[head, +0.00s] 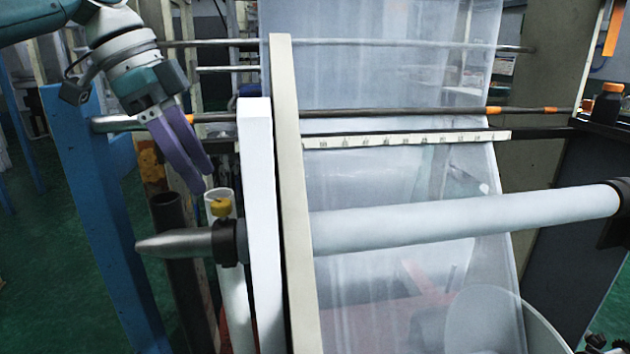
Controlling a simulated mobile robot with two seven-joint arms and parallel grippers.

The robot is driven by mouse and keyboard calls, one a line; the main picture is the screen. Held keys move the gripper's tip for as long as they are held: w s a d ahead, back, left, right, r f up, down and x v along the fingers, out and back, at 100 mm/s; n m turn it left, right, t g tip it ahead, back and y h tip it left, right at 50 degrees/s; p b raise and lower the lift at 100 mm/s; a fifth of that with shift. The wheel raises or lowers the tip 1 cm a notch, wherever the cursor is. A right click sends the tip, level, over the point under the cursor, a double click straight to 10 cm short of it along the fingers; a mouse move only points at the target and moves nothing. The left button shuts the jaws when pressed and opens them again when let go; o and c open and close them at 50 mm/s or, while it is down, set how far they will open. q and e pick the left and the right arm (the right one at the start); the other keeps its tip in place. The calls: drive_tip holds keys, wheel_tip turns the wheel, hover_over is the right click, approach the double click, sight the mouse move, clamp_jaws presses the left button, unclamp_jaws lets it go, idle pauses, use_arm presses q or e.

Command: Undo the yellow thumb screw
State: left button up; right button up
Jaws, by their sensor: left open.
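The yellow thumb screw (221,207) stands on top of a black collar (228,243) around the left end of a metal shaft (165,245). My left gripper (207,183) has purple fingers and points down from the upper left. It is open, with its fingertips just above and slightly left of the thumb screw, apart from it in the picture. One finger overlaps the other, so the gap between them is hard to see. My right gripper is not in view.
A white roll (460,220) spans rightward from the collar, beside a white upright panel (260,220) and a beige one (292,190). A blue post (95,200) and a dark pipe (175,250) stand at left. Clear film (390,80) hangs behind.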

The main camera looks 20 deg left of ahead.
sight(219, 202)
use_arm(q)
drive_tip(key=shift+x, duration=2.1)
clamp_jaws()
